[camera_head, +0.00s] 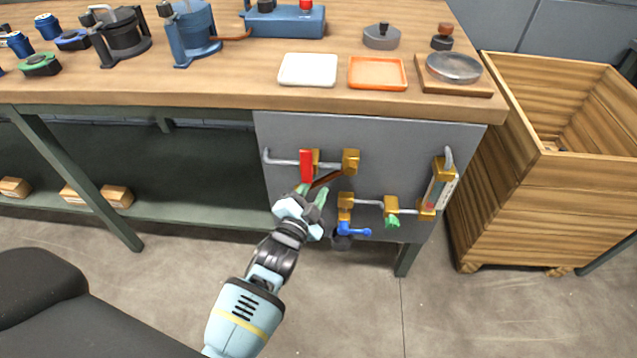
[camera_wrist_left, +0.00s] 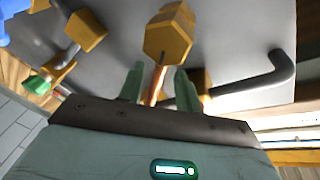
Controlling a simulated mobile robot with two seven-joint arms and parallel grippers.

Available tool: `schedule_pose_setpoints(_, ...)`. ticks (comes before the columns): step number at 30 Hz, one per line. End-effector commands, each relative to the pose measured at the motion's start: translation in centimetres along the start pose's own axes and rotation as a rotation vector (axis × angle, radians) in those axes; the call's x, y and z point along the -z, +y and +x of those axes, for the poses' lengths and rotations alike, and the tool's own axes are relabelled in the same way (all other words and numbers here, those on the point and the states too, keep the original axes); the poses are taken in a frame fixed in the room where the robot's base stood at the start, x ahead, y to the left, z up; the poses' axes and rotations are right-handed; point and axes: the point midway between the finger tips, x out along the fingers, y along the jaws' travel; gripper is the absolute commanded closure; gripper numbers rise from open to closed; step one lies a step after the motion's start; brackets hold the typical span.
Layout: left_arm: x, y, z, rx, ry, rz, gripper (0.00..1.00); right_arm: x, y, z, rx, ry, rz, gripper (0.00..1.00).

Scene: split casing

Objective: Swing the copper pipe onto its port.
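The copper pipe (camera_head: 326,179) slants down from a brass fitting (camera_head: 351,161) on the grey panel toward my left gripper. In the left wrist view the copper pipe (camera_wrist_left: 155,86) runs from the hexagonal brass fitting (camera_wrist_left: 170,33) between the green fingers. My left gripper (camera_head: 312,193) is at the panel, its fingers on either side of the pipe with gaps showing; it looks open. It also shows in the left wrist view (camera_wrist_left: 160,88). The pipe's near end is hidden behind the gripper's body. I cannot tell which fitting is the port. My right gripper is not in view.
A red lever (camera_head: 307,166) stands just above the gripper. A blue handle (camera_head: 353,231), a green valve (camera_head: 392,219) and a gauge tube (camera_head: 437,190) sit on the panel (camera_head: 400,140). The workbench (camera_head: 230,85) overhangs it. A wooden crate (camera_head: 500,160) stands at the right.

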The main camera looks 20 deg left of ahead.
Motion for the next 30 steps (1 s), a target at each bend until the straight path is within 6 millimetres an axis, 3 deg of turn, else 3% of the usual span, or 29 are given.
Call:
schedule_pose_setpoints(6, 0.0, 0.1, 2.0, 0.000, 0.000, -0.001, 0.65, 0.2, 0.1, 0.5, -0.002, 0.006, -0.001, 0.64)
schedule_pose_setpoints(17, 0.0, 0.0, 2.4, 0.000, 0.000, -0.001, 0.65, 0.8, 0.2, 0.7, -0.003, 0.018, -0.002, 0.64)
schedule_pose_setpoints(25, 0.0, 0.0, 2.3, 0.000, 0.000, 0.000, 1.00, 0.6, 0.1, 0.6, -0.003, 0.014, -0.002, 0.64)
schedule_pose_setpoints(30, 0.0, 0.0, 2.3, 0.000, 0.000, 0.000, 1.00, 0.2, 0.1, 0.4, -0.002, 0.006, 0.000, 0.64)
